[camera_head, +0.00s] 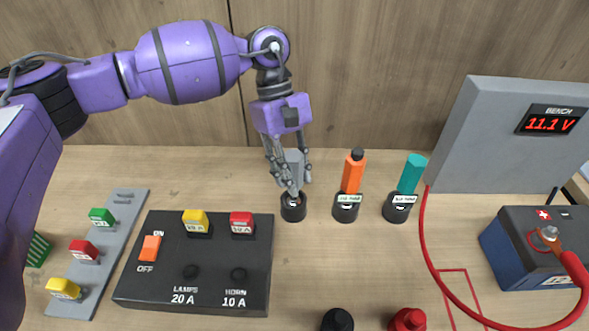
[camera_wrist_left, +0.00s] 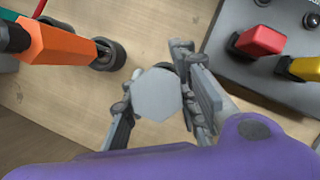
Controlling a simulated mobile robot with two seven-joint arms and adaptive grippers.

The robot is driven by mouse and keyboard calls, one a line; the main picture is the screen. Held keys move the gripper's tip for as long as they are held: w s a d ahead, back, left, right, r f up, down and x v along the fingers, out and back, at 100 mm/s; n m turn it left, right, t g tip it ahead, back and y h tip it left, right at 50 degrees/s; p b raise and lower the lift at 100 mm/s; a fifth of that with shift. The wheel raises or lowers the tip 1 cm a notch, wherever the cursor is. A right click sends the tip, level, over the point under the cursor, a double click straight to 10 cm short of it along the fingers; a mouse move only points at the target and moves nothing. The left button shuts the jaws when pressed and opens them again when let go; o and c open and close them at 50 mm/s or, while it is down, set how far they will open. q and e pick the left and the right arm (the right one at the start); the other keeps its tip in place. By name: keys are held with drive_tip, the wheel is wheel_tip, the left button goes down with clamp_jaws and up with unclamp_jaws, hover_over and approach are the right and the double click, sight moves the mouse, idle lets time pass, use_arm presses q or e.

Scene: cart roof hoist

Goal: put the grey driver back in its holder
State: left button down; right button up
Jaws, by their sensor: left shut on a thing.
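The grey driver (camera_head: 294,165) stands about upright in the head view, with its lower end at a round black holder (camera_head: 293,208). I cannot tell how deep it sits in the holder. My left gripper (camera_head: 290,180) comes down from above and is shut on the driver's grey handle. In the left wrist view the flat grey end of the driver (camera_wrist_left: 157,95) shows between the two fingers (camera_wrist_left: 158,110), and it hides most of the holder below. My right gripper is not in view.
An orange driver (camera_head: 354,172) and a teal driver (camera_head: 412,173) stand in holders just right. A black fuse panel (camera_head: 190,290) lies left, a grey strip (camera_head: 113,250) beyond it. A bench meter (camera_head: 510,130), battery (camera_head: 535,245) and red cable (camera_head: 428,250) are at right.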

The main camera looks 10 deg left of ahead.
use_arm(q)
drive_tip(key=shift+f, duration=0.25)
drive_tip(key=c, duration=1.3)
unclamp_jaws()
drive_tip(key=shift+r, duration=0.1)
drive_tip(key=v, duration=1.2)
drive_tip(key=shift+s, duration=0.15)
